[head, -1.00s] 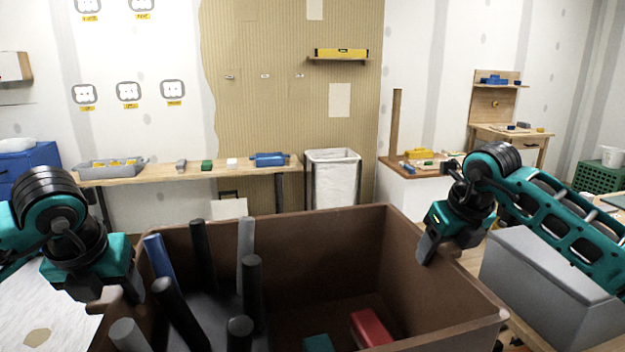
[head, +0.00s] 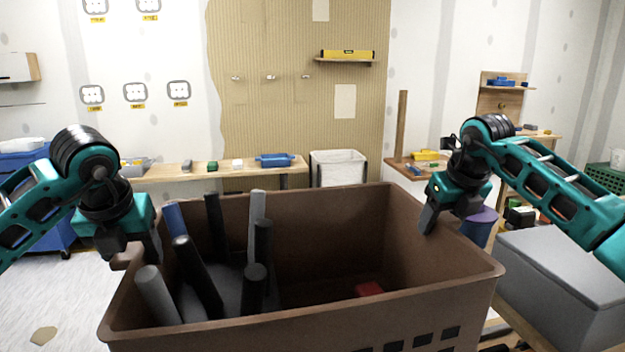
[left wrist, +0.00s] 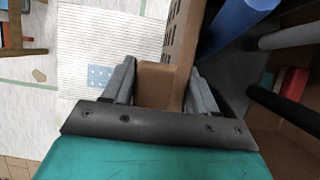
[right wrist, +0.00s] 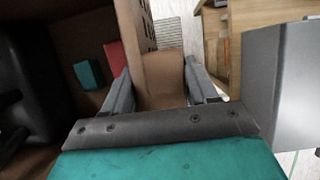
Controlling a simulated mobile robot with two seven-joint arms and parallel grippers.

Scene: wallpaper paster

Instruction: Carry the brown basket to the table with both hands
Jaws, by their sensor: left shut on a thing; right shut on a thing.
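The brown basket (head: 300,325) fills the lower middle of the head view, roughly level. It holds several dark, grey and blue rods standing in a grey holder, plus a red block (head: 369,290). A teal block (right wrist: 88,74) inside shows in the right wrist view. My left gripper (head: 140,252) is shut on the basket's left rim, which shows between its fingers in the left wrist view (left wrist: 158,84). My right gripper (head: 430,218) is shut on the right rim, between its fingers in the right wrist view (right wrist: 164,80). The fingertips are partly hidden by the rim.
A long wooden table (head: 215,171) stands along the back wall, with a blue case (head: 275,160) and small items on it. A white bin (head: 338,168) stands at its right end. A large grey box (head: 565,270) is close right of the basket. Floor is open at left.

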